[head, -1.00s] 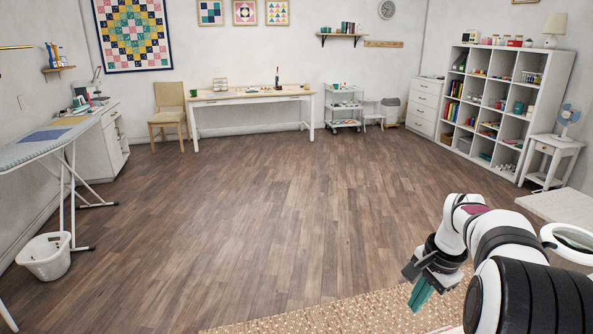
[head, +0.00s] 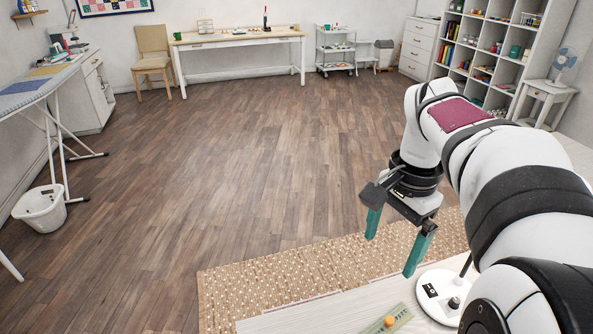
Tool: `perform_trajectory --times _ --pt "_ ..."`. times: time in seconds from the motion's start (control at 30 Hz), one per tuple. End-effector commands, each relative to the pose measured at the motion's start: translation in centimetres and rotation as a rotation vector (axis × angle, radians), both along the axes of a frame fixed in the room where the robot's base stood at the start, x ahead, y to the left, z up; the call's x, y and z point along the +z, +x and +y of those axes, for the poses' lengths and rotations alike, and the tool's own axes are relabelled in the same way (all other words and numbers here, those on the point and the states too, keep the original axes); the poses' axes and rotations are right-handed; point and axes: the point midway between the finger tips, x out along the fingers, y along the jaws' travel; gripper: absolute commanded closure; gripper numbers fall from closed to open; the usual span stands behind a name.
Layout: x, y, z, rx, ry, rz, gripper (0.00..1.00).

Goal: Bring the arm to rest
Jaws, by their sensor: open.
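My gripper (head: 396,247) is at the right of the head view, pointing down, with its two teal fingers spread apart. Nothing is between the fingers. It hangs in front of the woven rug (head: 255,287) and above the far side of a pale table (head: 290,318) at the bottom of the view. My arm reaches in from the right edge, bent at the elbow.
On the table lie a green strip (head: 401,316) with an orange object (head: 389,321) on it, and a white round base (head: 445,293) with a dark stem, partly hidden by my arm. A white basket (head: 40,208) stands left. The floor's middle is clear.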

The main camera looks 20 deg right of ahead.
Motion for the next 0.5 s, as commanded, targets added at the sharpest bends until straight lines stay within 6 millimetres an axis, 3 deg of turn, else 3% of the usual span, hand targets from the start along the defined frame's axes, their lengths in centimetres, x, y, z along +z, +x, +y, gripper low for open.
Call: perform_trajectory --times 0.03,0.1,0.17,0.37,0.5 --pt "0.2 0.8 -3.1 -0.096 -0.010 0.006 0.00" --pt "0.4 1.2 -6.0 -0.192 -0.024 0.012 0.00" --pt "0.5 1.3 -7.3 -0.235 -0.031 0.014 0.00" --pt "-0.2 1.4 -7.5 -0.242 -0.033 0.014 0.00" --pt "-3.6 1.3 -7.4 -0.240 -0.030 0.017 0.00"
